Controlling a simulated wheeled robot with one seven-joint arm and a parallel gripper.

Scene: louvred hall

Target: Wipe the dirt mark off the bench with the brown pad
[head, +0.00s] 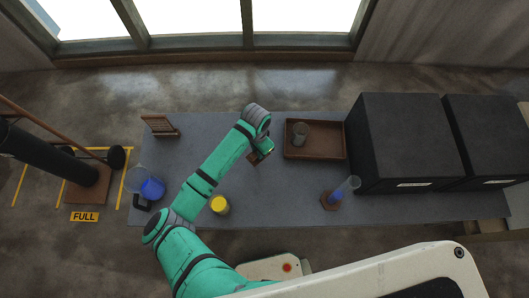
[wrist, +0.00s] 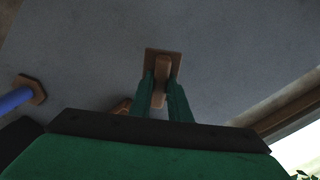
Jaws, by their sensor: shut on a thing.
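My gripper (head: 261,156) is over the middle of the grey bench (head: 285,205), left of the brown tray. In the wrist view its two green fingers (wrist: 164,88) are shut on the upright handle of the brown pad (wrist: 163,57). The pad has a flat, roughly square base below the handle; in the head view it is small and mostly behind my gripper. I cannot tell whether the base touches the bench. I cannot make out a dirt mark in either view; my arm and gripper cover part of the bench.
The brown tray (head: 315,156) holds a grey cup (head: 300,132). Large black boxes (head: 405,140) stand at the right. A yellow-topped can (head: 219,204), blue container (head: 152,188) and slatted brown stand (head: 160,125) are left.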

